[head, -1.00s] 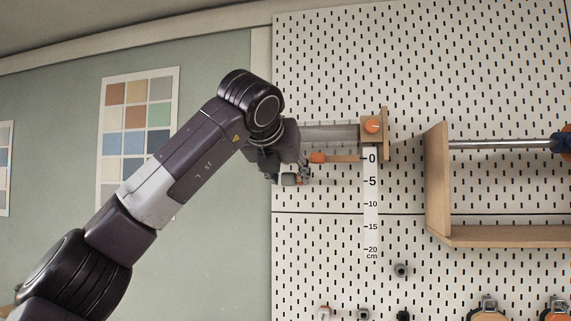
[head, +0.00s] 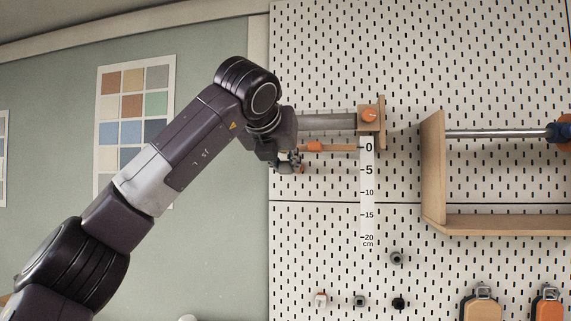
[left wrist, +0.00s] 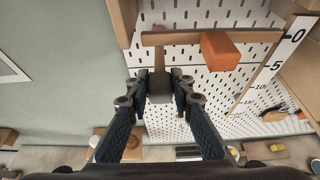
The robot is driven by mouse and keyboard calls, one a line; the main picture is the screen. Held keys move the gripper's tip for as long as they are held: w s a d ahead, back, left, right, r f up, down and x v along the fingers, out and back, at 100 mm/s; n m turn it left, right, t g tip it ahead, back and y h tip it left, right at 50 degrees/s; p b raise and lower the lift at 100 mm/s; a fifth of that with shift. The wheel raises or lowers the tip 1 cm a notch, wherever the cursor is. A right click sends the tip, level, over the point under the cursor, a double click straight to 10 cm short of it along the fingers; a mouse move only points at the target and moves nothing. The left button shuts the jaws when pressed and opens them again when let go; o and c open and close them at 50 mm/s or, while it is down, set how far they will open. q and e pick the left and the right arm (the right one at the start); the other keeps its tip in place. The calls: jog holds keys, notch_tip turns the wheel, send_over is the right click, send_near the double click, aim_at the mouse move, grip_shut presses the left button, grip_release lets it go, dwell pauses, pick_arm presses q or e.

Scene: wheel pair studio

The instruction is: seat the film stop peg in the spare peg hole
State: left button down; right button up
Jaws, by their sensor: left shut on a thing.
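My left gripper (head: 290,160) is in front of the pegboard, at the left end of a wooden bar with an orange block. In the left wrist view its two dark fingers are shut on a small grey piece with a tan stem (left wrist: 159,84), apparently the film stop peg. The peg is mostly hidden by the gripper in the head view. The wooden bar (left wrist: 185,38) with the orange block (left wrist: 220,50) lies just beyond the held piece. I cannot make out the spare peg hole, or whether the peg touches the bar. My right gripper is not in view.
A centimetre scale (head: 367,190) hangs below a bracket with an orange knob (head: 369,113). A wooden frame (head: 433,165) with a metal rod is to the right. Small fittings (head: 359,301) and hanging tools (head: 481,302) are lower on the pegboard (head: 320,230).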

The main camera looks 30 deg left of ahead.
pick_arm(q)
jog(key=shift+s+d+f+b, duration=0.1)
jog(key=shift+s+b, duration=0.1)
jog(key=shift+b, duration=0.1)
jog(key=shift+s+d+b, duration=0.15)
jog(key=shift+s+b, duration=0.15)
jog(key=shift+s, duration=0.35)
jog(key=shift+s+d+b, duration=0.15)
jog(key=shift+s+b, duration=0.25)
jog(key=shift+s, duration=0.2)
jog(key=shift+s+d+b, duration=0.1)
jog(key=shift+s+b, duration=0.3)
jog(key=shift+s+d, duration=0.15)
jog(key=shift+s, duration=0.35)
jog(key=shift+w, duration=0.15)
